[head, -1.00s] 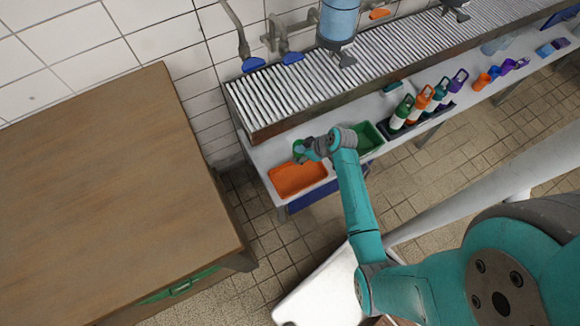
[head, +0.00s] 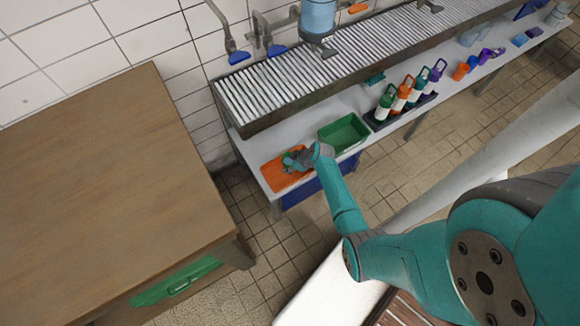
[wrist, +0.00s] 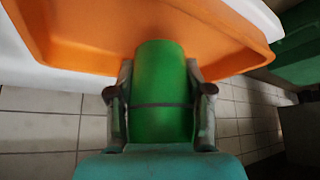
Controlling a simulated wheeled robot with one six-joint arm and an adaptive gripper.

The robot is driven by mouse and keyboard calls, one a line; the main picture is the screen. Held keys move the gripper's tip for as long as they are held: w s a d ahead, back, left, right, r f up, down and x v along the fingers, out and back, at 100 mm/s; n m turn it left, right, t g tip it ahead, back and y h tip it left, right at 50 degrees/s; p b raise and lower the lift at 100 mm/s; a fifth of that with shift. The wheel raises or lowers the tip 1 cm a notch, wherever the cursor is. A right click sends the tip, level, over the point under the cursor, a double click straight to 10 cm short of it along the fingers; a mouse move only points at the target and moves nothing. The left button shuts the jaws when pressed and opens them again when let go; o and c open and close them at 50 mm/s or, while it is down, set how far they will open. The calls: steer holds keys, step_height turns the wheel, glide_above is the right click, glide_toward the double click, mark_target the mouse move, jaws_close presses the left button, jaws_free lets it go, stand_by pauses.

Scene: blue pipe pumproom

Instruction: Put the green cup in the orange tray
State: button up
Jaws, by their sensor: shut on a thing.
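The green cup (wrist: 161,70) sits between the two fingers of my gripper (wrist: 160,88) in the wrist view, and the fingers are shut on it. The orange tray (wrist: 85,35) spans the upper part of that view, behind the cup. In the head view my gripper (head: 294,163) is over the right part of the orange tray (head: 270,178), at the left end of the white shelf. The wrist mostly hides the cup there. I cannot tell whether the cup touches the tray floor.
A green tray (head: 344,134) stands to the right of the orange one. Farther right are a dark rack of bottles (head: 402,94) and several small cups. A slatted ledge (head: 300,75) runs behind and above the shelf. A wooden table (head: 100,190) stands at left.

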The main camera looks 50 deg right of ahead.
steer(key=shift+f, duration=1)
steer(key=shift+f, duration=0.1)
steer(key=o, duration=1.4)
steer(key=shift+c, duration=0.2)
